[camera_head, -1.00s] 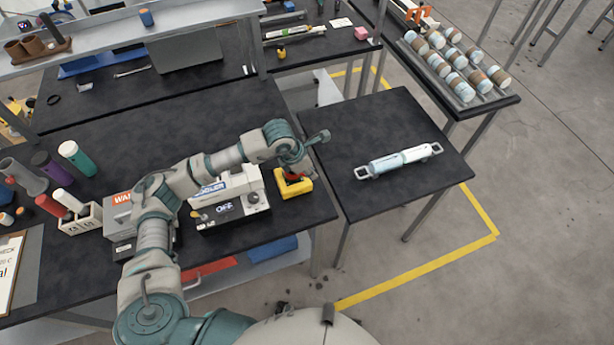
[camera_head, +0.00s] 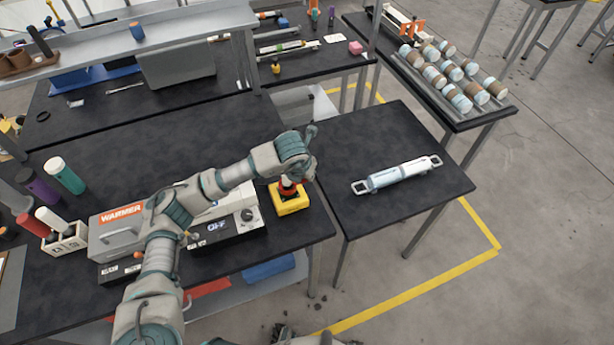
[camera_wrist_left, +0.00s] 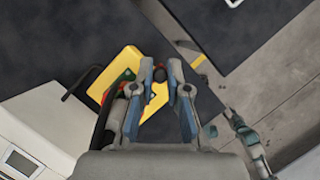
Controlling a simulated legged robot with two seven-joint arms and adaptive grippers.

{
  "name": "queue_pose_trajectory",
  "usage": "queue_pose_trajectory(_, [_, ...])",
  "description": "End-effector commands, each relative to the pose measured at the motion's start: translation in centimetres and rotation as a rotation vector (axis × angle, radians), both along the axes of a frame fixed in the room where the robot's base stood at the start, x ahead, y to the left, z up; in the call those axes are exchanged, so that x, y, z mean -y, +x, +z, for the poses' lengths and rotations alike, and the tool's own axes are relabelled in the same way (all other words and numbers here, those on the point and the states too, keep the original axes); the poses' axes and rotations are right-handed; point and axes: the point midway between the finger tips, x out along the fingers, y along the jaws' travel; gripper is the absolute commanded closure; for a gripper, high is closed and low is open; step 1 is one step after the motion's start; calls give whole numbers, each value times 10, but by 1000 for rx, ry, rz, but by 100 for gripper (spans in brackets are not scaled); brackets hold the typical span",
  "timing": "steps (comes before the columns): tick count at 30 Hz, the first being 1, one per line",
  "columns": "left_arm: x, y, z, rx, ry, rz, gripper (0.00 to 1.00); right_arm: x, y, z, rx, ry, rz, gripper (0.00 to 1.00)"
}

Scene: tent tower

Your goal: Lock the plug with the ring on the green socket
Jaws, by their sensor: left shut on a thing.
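A yellow box (camera_head: 291,206) sits at the right end of the dark bench; it also shows in the left wrist view (camera_wrist_left: 117,65). A red and dark plug piece (camera_head: 288,188) stands on top of it. A bit of green (camera_wrist_left: 126,77), perhaps the green socket, shows on the box beside my left gripper (camera_wrist_left: 161,73). The left gripper points down at the box, its two fingers close around a small dark and reddish part, apparently the plug. The fingers hide most of it, so I cannot tell the ring from the plug.
A white and grey warmer unit (camera_head: 225,225) stands close left of the box. A side table (camera_head: 390,135) on the right holds a white cylinder with end handles (camera_head: 397,175). A black cable-like strip (camera_wrist_left: 80,83) lies by the box.

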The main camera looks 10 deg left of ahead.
Motion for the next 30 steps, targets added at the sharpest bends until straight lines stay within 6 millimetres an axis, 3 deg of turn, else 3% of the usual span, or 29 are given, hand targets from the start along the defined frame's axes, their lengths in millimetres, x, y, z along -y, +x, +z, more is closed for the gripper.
queue_pose_trajectory(17, [-1, 3, 0, 0, 0, 34, 100, 0, 2, 2, -3, -2, 0, 60])
queue_pose_trajectory(18, [-1, 3, 0, 0, 0, 34, 78, 0, 2, 2, -3, -2, 0, 60])
queue_pose_trajectory(20, [-1, 3, 0, 0, 0, 34, 63, 0, 2, 2, -3, -1, 0, 60])
queue_pose_trajectory(30, [-1, 1, 2, 0, 0, 31, 60, -1, 5, 2, 6, 1, -2, 60])
